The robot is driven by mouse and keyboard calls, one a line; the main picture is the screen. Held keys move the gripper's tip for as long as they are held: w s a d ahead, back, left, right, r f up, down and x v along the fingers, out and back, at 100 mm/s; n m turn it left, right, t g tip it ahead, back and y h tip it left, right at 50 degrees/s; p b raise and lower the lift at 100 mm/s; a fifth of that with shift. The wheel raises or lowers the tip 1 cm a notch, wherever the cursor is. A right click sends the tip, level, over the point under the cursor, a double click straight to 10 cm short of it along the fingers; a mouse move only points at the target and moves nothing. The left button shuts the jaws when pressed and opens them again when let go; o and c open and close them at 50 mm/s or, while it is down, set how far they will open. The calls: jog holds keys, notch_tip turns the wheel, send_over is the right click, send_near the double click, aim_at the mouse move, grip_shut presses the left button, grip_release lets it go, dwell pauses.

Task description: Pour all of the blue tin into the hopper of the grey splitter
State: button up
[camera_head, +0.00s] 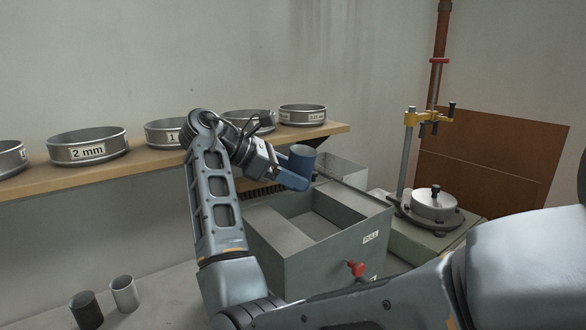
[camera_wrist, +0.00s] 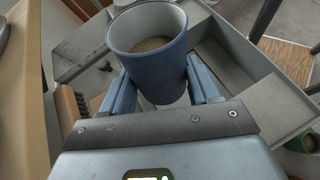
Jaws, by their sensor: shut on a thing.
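The blue tin (camera_head: 301,158) is held upright in my gripper (camera_head: 290,180), above the back left part of the grey splitter (camera_head: 330,248). In the wrist view my gripper (camera_wrist: 160,92) has its blue fingers shut on the sides of the blue tin (camera_wrist: 150,62). Grainy brownish material (camera_wrist: 152,44) lies inside the tin. The splitter's open-topped hopper (camera_head: 308,226) has a recess between sloping grey plates, and it looks empty where it shows. A red knob (camera_head: 355,268) is on the splitter's front, near a "PULL" label.
A wooden shelf (camera_head: 100,170) with several labelled sieves (camera_head: 87,146) runs behind my arm. A dark cup (camera_head: 87,310) and a light cup (camera_head: 124,294) stand on the bench at lower left. A clamp stand with a round metal pot (camera_head: 434,205) is right of the splitter.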

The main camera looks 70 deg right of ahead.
aim_at(300, 168)
jog(key=t, duration=0.1)
jog(key=w+m+t, duration=0.1)
jog(key=t, duration=0.1)
jog(key=shift+r, duration=0.15)
jog(key=shift+w+d+m+b, duration=0.1)
jog(key=shift+m+b, duration=0.2)
jog(key=shift+w+t+b, duration=0.1)
jog(key=shift+t+b, duration=0.4)
jog(key=shift+b, duration=0.05)
jog(key=shift+w+m+t+b, duration=0.1)
jog(key=shift+m+t+b, duration=0.7)
jog(key=shift+b, duration=2.4)
jog(key=shift+w+m+t+b, duration=0.1)
jog(key=shift+m+t+b, duration=0.2)
jog(key=shift+t+b, duration=1.9)
jog(key=m+t+b, duration=0.1)
jog(key=b, duration=0.1)
jog(key=s+f+m+t+h+b, duration=0.1)
jog(key=b, duration=0.2)
jog(key=shift+f, duration=0.1)
jog(key=shift+s+r+m+t+h+b, duration=0.3)
jog(key=shift+s+m+t+b, duration=0.1)
jog(key=shift+t+b, duration=0.4)
jog(key=shift+s+r+m+t+h+b, duration=0.2)
jog(key=shift+s+m+t+h+b, duration=0.15)
jog(key=shift+t+b, duration=0.4)
jog(key=shift+s+a+r+m+t+h+b, duration=0.3)
jog(key=shift+s+r+m+t+b, duration=0.35)
jog(key=shift+t, duration=0.3)
